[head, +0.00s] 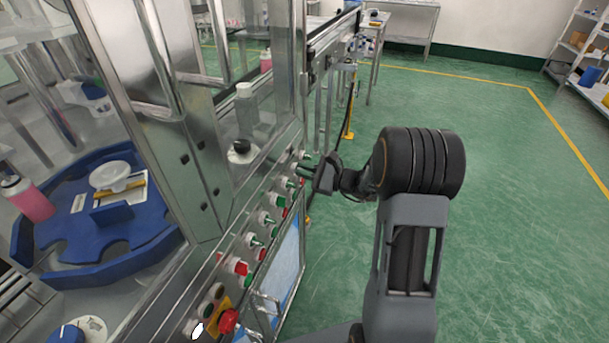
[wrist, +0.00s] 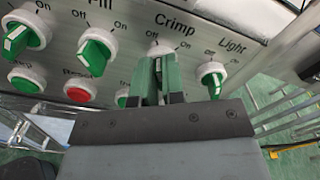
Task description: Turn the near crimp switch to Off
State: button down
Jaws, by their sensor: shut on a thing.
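The crimp switch (wrist: 159,48) is a knob on a white round base under the "Crimp" label in the wrist view, with Off marked at upper left and On at upper right. My gripper (wrist: 160,68) is shut on this knob, its two green fingers on either side. The fingers hide most of the knob, so I cannot tell exactly which mark it points at. In the head view my gripper (head: 304,166) reaches from the right to the far part of the sloped control panel (head: 211,262).
The Fill switch (wrist: 97,46) and Light switch (wrist: 212,76) flank the crimp switch closely. A red button (wrist: 80,95) sits below Fill. In the head view a red emergency knob (head: 228,320) is at the panel's near end. Green floor (head: 510,200) is clear on the right.

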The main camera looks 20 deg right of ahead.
dwell(0.4)
jog(key=c, duration=1.2)
grip_release()
jog(key=v, duration=1.3)
jog(key=shift+s+d, duration=0.25)
jog(key=shift+d, duration=0.1)
